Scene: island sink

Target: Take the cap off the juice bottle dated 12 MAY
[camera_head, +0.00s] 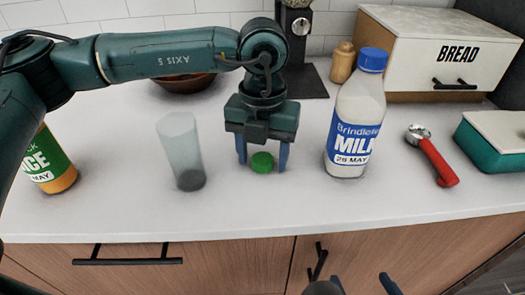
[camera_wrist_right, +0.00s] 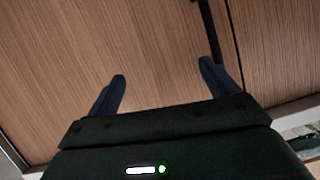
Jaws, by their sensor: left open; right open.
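A juice bottle (camera_head: 58,168) with a green label and orange juice stands at the left of the counter. Its label is partly covered by my left arm; "MAY" shows, but the day number and the bottle's top are hidden. A green cap (camera_head: 262,161) lies on the counter near the middle. My left gripper (camera_head: 262,166) points down over the cap, open, with one finger on each side and gaps to it. My right gripper (camera_head: 362,284) is low in front of the counter, open and empty; the right wrist view (camera_wrist_right: 162,70) shows its fingers apart before wooden cabinet fronts.
A clear tumbler (camera_head: 178,145) stands left of the left gripper. Farther right are a red-handled tool (camera_head: 437,160), a teal box (camera_head: 490,148) and a bread box (camera_head: 440,65). A bowl (camera_head: 180,83) is behind.

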